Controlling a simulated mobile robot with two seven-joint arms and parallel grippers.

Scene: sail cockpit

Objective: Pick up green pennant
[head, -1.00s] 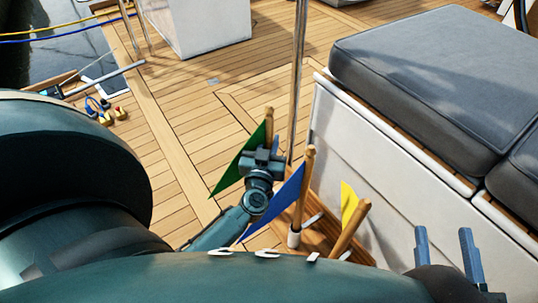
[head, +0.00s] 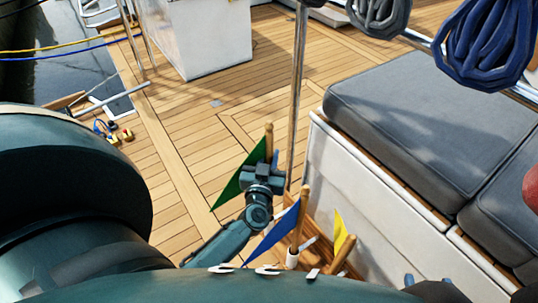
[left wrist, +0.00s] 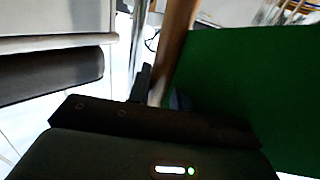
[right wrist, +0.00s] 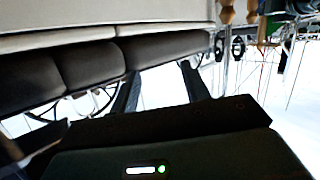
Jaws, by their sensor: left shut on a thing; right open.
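The green pennant (head: 238,178) is a green triangular flag on a wooden stick (head: 268,142). My left gripper (head: 263,174) is shut on its stick, which stands nearly upright. In the left wrist view the green cloth (left wrist: 255,95) fills the right side and the stick (left wrist: 177,40) rises by the finger. The stick's lower end is hidden behind the gripper. My right gripper (right wrist: 160,85) is open and empty; in the head view only its fingertips show at the bottom right edge.
A blue pennant (head: 277,230) and a yellow pennant (head: 340,232) stand at a wooden holder (head: 322,225) beside the white bench side (head: 350,190). A metal pole (head: 297,90) rises behind. Grey cushions (head: 400,120) lie right; coiled ropes (head: 485,45) hang top right. Open deck lies left.

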